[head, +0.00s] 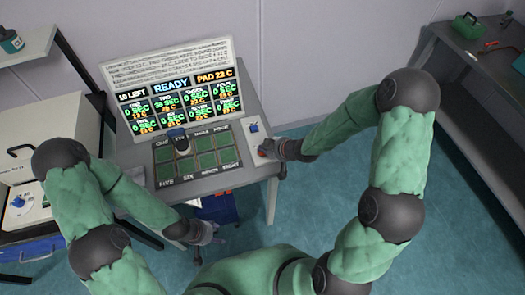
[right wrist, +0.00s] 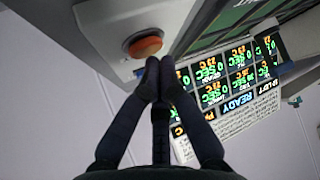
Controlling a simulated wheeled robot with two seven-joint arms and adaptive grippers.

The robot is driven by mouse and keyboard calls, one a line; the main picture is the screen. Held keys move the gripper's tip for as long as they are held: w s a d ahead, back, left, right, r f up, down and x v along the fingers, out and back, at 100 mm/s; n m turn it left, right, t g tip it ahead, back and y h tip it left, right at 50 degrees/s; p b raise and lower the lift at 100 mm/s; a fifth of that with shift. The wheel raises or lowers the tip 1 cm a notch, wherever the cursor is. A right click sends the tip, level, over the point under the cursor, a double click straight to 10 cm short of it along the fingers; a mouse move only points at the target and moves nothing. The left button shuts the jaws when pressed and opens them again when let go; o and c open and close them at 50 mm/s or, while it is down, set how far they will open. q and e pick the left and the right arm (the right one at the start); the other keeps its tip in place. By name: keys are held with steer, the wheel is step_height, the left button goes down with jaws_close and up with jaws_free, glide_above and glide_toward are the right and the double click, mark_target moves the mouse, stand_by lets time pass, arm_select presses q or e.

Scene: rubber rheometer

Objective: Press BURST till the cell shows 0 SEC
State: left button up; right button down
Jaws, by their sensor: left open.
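The display (head: 180,100) reads "READY" and "PAD 23 C" above a grid of cells. The second cell in its top row seems to read 36 SEC; the other legible cells read 0 SEC. An orange round button (right wrist: 145,45) sits in a pale panel (head: 252,133) at the table's right. My right gripper (right wrist: 160,62) has its fingertips together just at the button's edge; I cannot tell whether they touch it. In the head view my right gripper (head: 266,149) covers most of the button. My left gripper (head: 214,228) is open and empty, low before the table.
A dark bench (head: 470,90) is at right, a white machine (head: 25,160) at left. Teal floor lies open between.

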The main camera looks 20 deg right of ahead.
steer(key=shift+s+f+b, duration=0.1)
steer(key=shift+f+b, duration=0.35)
steer(key=shift+f, duration=0.1)
stand_by(0.9)
steer(key=shift+r, duration=0.15)
steer(key=shift+r+p, duration=0.7)
steer(key=shift+p, duration=0.05)
steer(key=shift+r+p, duration=2.2)
steer(key=shift+r, duration=0.4)
steer(key=shift+f, duration=0.1)
